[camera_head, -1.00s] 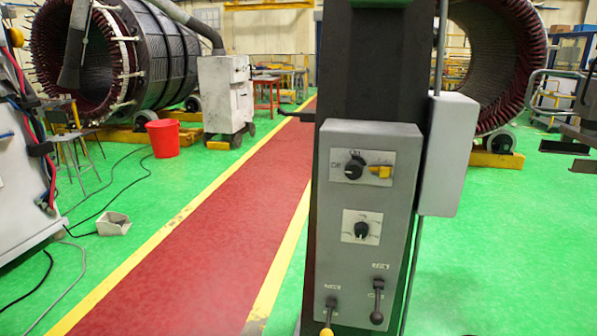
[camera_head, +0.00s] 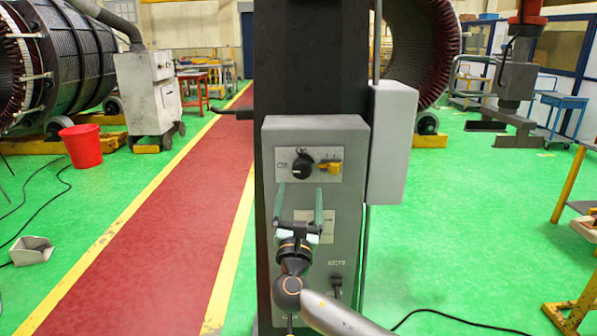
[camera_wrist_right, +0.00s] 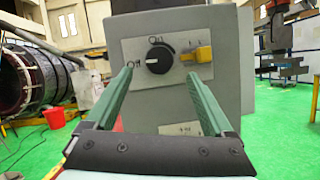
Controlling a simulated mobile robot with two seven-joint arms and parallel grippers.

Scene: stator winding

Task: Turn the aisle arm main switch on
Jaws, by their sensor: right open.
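The main switch (camera_head: 302,165) is a black rotary knob on a light plate near the top of the grey control box (camera_head: 352,222). A yellow tab (camera_head: 333,166) sits at its right. In the right wrist view the knob (camera_wrist_right: 159,59) shows between the fingers, with "Off" at its left and "On" above; its white mark points left, toward "Off". My right gripper (camera_head: 299,186) is open and empty, its two green fingers pointing up just below the knob. It also shows in the right wrist view (camera_wrist_right: 160,84). The lower knob's plate is mostly hidden behind the gripper. My left gripper is not in view.
The box is on a dark column (camera_head: 311,60). A grey side box (camera_head: 392,140) stands at its right. A small lever (camera_head: 336,287) sits low on the panel. A red walkway (camera_head: 150,215) and green floor lie open around it.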

